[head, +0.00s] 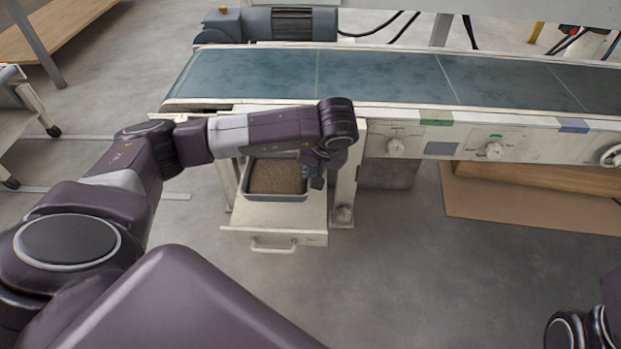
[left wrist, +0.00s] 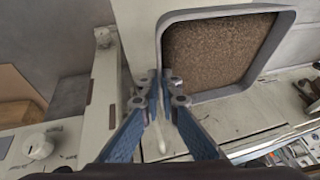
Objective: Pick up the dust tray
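The dust tray (head: 276,194) is a grey rectangular pan with brown granular dust in it. It sits in the pulled-out white drawer (head: 270,222) below the conveyor. It also fills the upper right of the left wrist view (left wrist: 172,60). My left gripper (head: 317,180) points down at the tray's right side in the head view. In the left wrist view its blue fingers (left wrist: 158,82) come together at the tray's near wall, with the thin rim between their tips. The tray is level in the drawer. My right gripper is out of view.
A frame leg (head: 345,190) stands just right of the tray. Control knobs (head: 395,146) line the conveyor's side. The drawer handle (head: 272,246) sticks out in front. The floor ahead is clear.

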